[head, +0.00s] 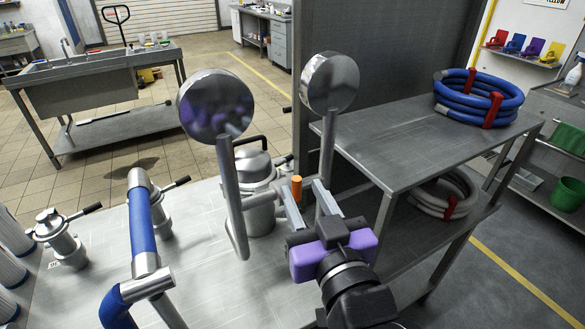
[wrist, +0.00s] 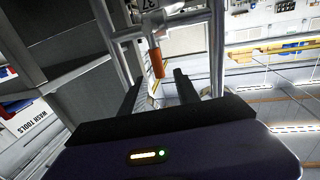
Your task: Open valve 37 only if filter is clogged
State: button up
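My gripper (head: 308,200) is open, its two fingers pointing away from me. In the wrist view, the orange handle of a valve (wrist: 157,62) hangs just beyond and between the open fingertips (wrist: 158,84); contact cannot be made out. A tag reading 37 upside down (wrist: 148,5) is above it. In the head view, the orange handle (head: 296,188) shows between the fingers. Two round metal discs on posts, a left one (head: 217,103) and a right one (head: 330,80), look like gauge backs; no dial face shows. I cannot identify the filter or see whether it is clogged.
A lidded metal vessel (head: 258,180) stands behind the left post. A blue pipe (head: 145,235) and black-handled valves (head: 62,238) are at left. A steel shelf (head: 400,135) with blue hose (head: 478,97) stands close at right. Open floor (head: 225,95) lies beyond.

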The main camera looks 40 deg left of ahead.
jog(key=p+x, duration=0.1)
jog(key=x, duration=0.6)
jog(key=shift+a+p, duration=0.2)
jog(key=shift+p, duration=0.15)
jog(key=shift+w, duration=0.1)
jog(key=shift+c, duration=0.5)
grip_shut()
dwell(0.5)
